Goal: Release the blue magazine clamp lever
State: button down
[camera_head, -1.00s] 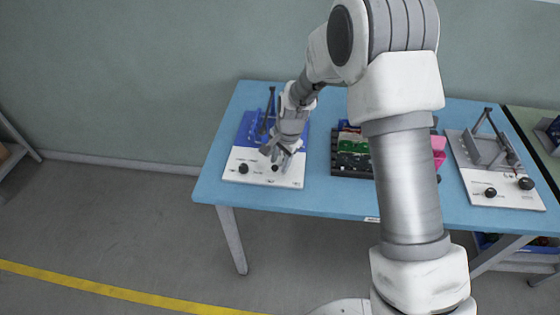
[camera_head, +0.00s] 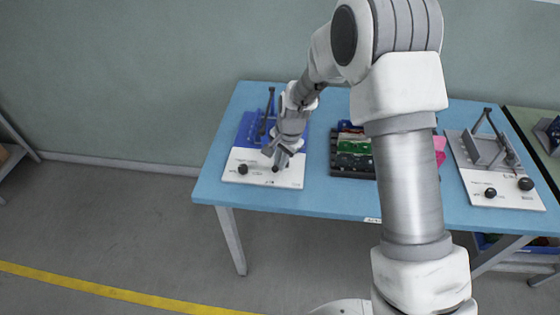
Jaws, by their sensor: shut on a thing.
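The blue magazine (camera_head: 246,130) stands at the left of the blue table, with a white front panel (camera_head: 258,180) that carries a black knob (camera_head: 242,169). A dark upright lever arm (camera_head: 269,108) rises at its back. My gripper (camera_head: 276,161) is low over the right part of the white panel. It is shut on a small dark knob, which looks like the clamp lever's end (camera_head: 276,168). The fingers and wrist hide much of the lever and of the magazine's right side.
A dark tray (camera_head: 345,172) with green and red parts is right of the magazine, partly behind my arm. A pink item (camera_head: 439,146) is beyond it. A similar grey magazine (camera_head: 487,148) with black knobs stands at the table's right. The table's front left (camera_head: 225,195) is clear.

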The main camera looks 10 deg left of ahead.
jog(key=n, duration=0.3)
jog(key=shift+s+d+n+g, duration=0.25)
jog(key=shift+d+n+g, duration=0.05)
jog(key=shift+d+n, duration=0.1)
jog(key=n, duration=0.1)
jog(key=d+n, duration=0.1)
jog(key=n, duration=0.1)
jog(key=shift+n+g, duration=0.3)
jog(key=shift+g, duration=0.1)
jog(key=n, duration=0.2)
jog(key=d+n, duration=0.1)
jog(key=n, duration=0.1)
jog(key=n+g, duration=0.1)
jog(key=n, duration=0.1)
jog(key=shift+w+d+f, duration=0.1)
jog(key=shift+w+d, duration=0.1)
jog(key=shift+w, duration=0.1)
jog(key=shift+d, duration=0.1)
jog(key=c, duration=0.9)
grip_release()
jog(key=shift+c, duration=0.2)
jog(key=shift+w, duration=0.15)
